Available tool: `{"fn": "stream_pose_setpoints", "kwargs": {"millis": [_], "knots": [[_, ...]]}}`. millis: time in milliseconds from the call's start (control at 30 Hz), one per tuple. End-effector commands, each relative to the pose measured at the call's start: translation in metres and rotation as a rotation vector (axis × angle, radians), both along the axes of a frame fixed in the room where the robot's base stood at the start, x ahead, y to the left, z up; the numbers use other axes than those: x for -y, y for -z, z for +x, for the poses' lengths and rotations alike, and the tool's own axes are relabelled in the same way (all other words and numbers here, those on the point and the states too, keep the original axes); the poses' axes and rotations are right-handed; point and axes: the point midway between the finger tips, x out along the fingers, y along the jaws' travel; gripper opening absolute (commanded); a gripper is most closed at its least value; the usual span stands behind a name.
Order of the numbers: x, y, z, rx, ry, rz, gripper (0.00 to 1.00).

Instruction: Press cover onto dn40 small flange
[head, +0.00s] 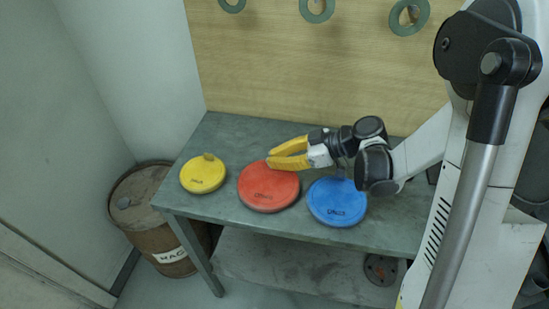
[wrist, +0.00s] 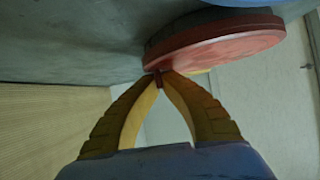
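Three round covers lie in a row on the grey-green table: a small yellow one (head: 203,175), a larger red one (head: 268,190) and a blue one (head: 337,203). Each has dark lettering too small to read surely. My gripper (head: 268,162) reaches in from the right to the red cover's far edge. In the wrist view my gripper (wrist: 160,75) has its yellow fingertips closed together on a small red tab at the edge of the red cover (wrist: 215,42). Three green ring flanges, left (head: 232,5), middle (head: 317,9) and right (head: 409,16), are on the wooden wall.
The table (head: 235,128) stands against the wooden wall (head: 290,75). A rusty drum (head: 145,215) stands left of it. A lower shelf (head: 290,268) holds a dark round part (head: 381,269) at right. The table behind the yellow cover is clear.

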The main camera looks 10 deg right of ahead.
Motion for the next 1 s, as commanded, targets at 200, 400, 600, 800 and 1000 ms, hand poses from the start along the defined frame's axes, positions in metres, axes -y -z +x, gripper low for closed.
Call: {"fn": "stream_pose_setpoints", "kwargs": {"millis": [200,400,600,800,1000], "knots": [[0.000,0.003,-0.002,-0.003,-0.001,-0.001,0.31],[-0.001,0.003,-0.002,-0.003,-0.001,-0.001,0.31],[0.010,-0.003,-0.005,-0.004,0.002,-0.001,0.31],[0.045,-0.024,-0.017,-0.002,0.005,0.000,0.31],[0.080,-0.045,-0.029,0.000,0.004,0.000,0.31]]}}
